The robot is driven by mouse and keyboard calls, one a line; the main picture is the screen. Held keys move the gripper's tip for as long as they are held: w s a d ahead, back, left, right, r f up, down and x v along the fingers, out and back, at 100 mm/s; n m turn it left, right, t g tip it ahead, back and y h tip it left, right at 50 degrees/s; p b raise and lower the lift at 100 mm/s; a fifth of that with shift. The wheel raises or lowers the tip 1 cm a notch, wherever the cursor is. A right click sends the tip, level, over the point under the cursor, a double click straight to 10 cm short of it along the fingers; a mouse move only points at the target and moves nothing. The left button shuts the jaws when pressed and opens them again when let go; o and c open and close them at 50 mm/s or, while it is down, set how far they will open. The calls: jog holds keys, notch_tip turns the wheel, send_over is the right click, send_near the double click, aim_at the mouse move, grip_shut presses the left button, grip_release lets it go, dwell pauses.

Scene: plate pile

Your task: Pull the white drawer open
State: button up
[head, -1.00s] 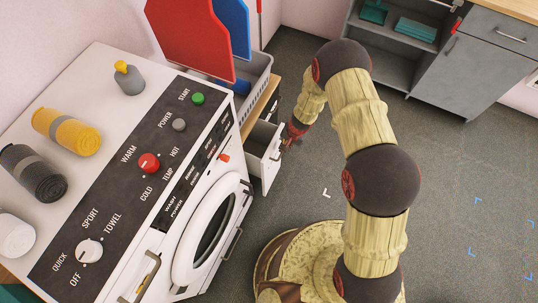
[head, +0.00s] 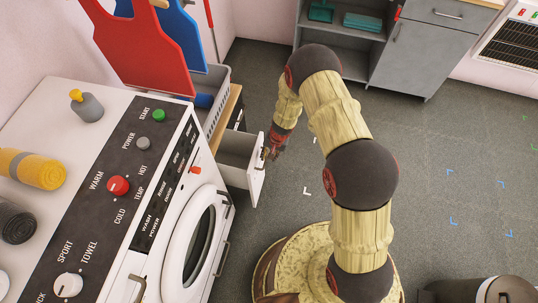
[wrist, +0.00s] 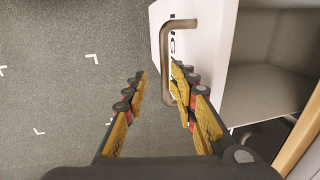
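The white drawer (head: 240,150) is pulled partly out of the cabinet beside the washing machine. Its empty interior (wrist: 265,85) shows in the wrist view. The drawer's bent metal handle (wrist: 166,65) stands out from the white front panel (wrist: 215,45). My gripper (wrist: 158,78) is at the handle with its fingers spread apart. The right finger reaches inside the handle's loop. The handle bar lies between the two fingers, and a gap shows to the left finger. In the head view my gripper (head: 272,148) is at the drawer front, where contact is too small to tell.
The washing machine (head: 150,250) stands at left, with bottles and rolled towels on top. A grey basket (head: 215,110) with red and blue boards is behind the drawer. Grey cabinets (head: 425,60) stand at the back.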

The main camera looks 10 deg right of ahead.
jog(key=shift+r, duration=0.1)
notch_tip(320, 180, up, 12)
jog(key=d, duration=0.2)
jog(key=shift+s+f, duration=0.2)
jog(key=shift+s, duration=0.25)
jog(key=shift+o, duration=0.2)
